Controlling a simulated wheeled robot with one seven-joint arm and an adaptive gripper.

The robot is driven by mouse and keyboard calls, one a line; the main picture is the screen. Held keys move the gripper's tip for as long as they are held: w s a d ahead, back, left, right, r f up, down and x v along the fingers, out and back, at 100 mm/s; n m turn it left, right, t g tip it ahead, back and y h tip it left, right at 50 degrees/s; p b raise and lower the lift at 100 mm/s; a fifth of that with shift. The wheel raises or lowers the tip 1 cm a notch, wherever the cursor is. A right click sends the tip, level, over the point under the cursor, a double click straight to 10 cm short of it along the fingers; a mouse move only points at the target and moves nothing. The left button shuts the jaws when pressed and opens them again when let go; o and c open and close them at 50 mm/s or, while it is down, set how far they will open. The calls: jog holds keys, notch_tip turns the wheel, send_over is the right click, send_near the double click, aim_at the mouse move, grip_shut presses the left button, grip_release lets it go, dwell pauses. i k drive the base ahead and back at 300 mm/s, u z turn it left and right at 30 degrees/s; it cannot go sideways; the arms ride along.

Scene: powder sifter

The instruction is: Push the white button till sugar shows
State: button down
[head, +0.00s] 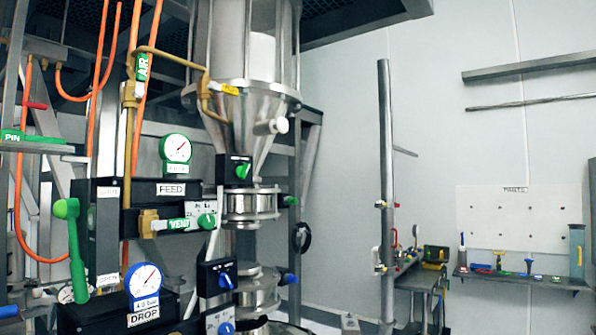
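A white round button (280,125) sticks out from the right side of the steel cone (240,110) under the hopper. Above the cone, something white (262,58) shows between the metal uprights of the hopper; I cannot tell whether it is sugar. Below the cone is a ringed steel valve (250,205), with a second one (258,290) lower down. My gripper is not in view, and nothing touches the button.
A black FEED box (172,189) with gauge, a VENT lever (178,225) and a green-handled lever (70,240) crowd the left. A black handwheel (301,237) sits right of the valves. A vertical pole (386,170) and a tool shelf (525,276) stand farther right.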

aim_at(282, 125)
jog(key=k, duration=0.55)
jog(key=z, duration=0.55)
jog(key=i, duration=1.4)
jog(key=u, duration=0.35)
